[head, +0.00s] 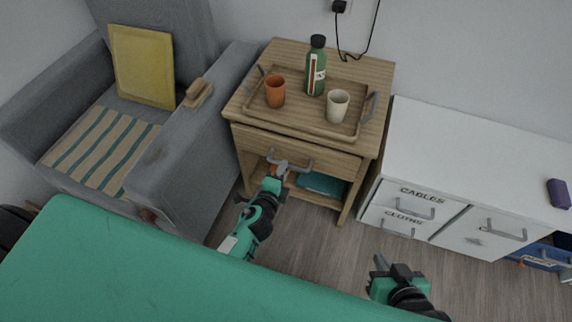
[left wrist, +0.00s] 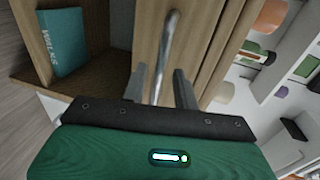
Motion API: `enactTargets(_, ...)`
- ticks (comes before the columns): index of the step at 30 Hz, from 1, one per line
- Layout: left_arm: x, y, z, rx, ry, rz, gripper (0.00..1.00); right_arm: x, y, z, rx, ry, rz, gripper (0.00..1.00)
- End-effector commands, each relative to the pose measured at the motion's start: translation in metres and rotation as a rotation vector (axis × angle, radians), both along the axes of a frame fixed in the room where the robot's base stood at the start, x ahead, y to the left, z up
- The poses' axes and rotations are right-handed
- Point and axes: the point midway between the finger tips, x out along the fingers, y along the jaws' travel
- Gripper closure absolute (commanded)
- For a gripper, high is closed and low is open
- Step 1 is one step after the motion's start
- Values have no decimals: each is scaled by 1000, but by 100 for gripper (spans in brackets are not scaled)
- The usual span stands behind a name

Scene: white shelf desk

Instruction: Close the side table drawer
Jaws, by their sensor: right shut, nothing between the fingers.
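The wooden side table (head: 380,75) stands against the wall in the head view. Its drawer (head: 335,162) is under the top, with the front close to the table frame; any small gap is hard to judge. The metal drawer handle (head: 300,166) also shows in the left wrist view (left wrist: 169,45). My left gripper (head: 279,170) is at the handle. In the left wrist view its fingers (left wrist: 160,88) stand apart on either side of the handle bar, with visible space around it. My right gripper (head: 380,263) is shut and empty, low at the right, away from the table.
A tray (head: 308,122) on the table carries an orange cup (head: 275,92), a green bottle (head: 316,68) and a cream cup (head: 338,106). A teal book (head: 321,185) lies on the shelf below. A grey armchair (head: 187,160) is left, a white cabinet (head: 470,155) right.

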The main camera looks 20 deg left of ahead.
Motion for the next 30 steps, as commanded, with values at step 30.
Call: enactTargets(30, 35, -1, -7, 0, 0, 0, 100, 1, 6, -1, 19, -33, 6, 100)
